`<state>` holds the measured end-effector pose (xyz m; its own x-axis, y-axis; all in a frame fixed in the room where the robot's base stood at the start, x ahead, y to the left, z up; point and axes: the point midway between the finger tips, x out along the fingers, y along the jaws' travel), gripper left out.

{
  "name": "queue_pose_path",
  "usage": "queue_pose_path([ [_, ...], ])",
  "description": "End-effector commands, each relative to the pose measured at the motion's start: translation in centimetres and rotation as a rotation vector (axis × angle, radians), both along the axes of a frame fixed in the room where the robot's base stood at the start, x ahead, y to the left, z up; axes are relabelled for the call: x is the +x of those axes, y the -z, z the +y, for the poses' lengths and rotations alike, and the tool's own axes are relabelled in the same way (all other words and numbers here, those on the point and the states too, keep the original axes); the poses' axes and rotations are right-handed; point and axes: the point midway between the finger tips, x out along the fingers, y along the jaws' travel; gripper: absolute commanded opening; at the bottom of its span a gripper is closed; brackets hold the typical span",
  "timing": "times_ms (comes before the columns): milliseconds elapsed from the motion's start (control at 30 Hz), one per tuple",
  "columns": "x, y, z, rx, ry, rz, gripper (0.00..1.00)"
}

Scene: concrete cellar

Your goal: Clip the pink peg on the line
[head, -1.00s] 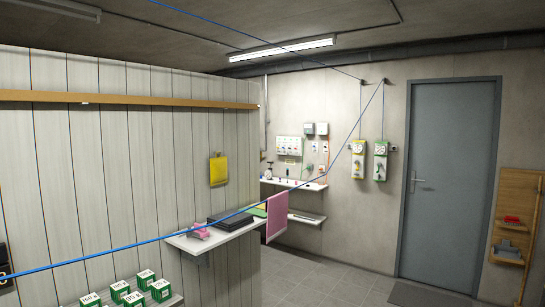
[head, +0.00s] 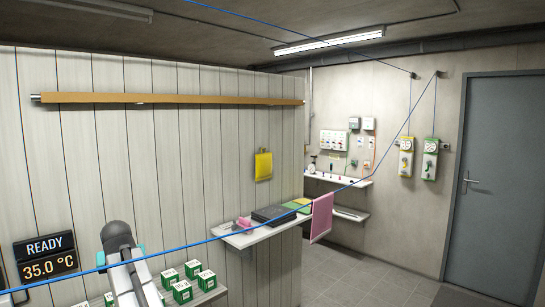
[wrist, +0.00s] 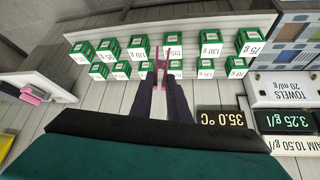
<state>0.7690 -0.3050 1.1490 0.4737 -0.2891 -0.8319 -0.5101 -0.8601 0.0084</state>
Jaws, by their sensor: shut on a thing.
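The pink peg (wrist: 163,65) shows in the wrist view as thin pink prongs between the dark fingertips of my gripper (wrist: 164,84). My gripper is shut on it. In the head view my arm stands at the lower left, and neither the gripper nor the held peg can be made out there. The blue line (head: 290,213) runs from the lower left, rising to the right past the shelf, then up to a wall fixing. A pink cloth (head: 321,217) hangs by the line at the shelf's end. I cannot make out the line in the wrist view.
A white shelf (head: 262,236) on the panelled wall carries pink items (head: 244,223), a dark tray and a green item. Several green-and-white boxes (head: 182,291) stand on a lower shelf. A "35.0 °C" display (head: 49,267) is at left. Floor before the door is open.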

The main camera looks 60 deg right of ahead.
Motion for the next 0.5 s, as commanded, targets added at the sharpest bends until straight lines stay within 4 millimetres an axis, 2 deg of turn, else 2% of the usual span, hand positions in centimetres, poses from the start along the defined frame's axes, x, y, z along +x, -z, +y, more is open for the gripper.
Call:
queue_pose_path([
  [33,-0.3,-1.3,-2.0,0.000,0.034,-0.002,0.00],
  [100,-1.1,-2.4,-4.4,0.001,0.077,0.000,0.00],
  [367,-4.5,-6.9,-12.9,0.002,0.239,-0.001,0.00],
  [500,-6.9,-9.3,-17.2,0.003,0.326,-0.002,0.00],
])
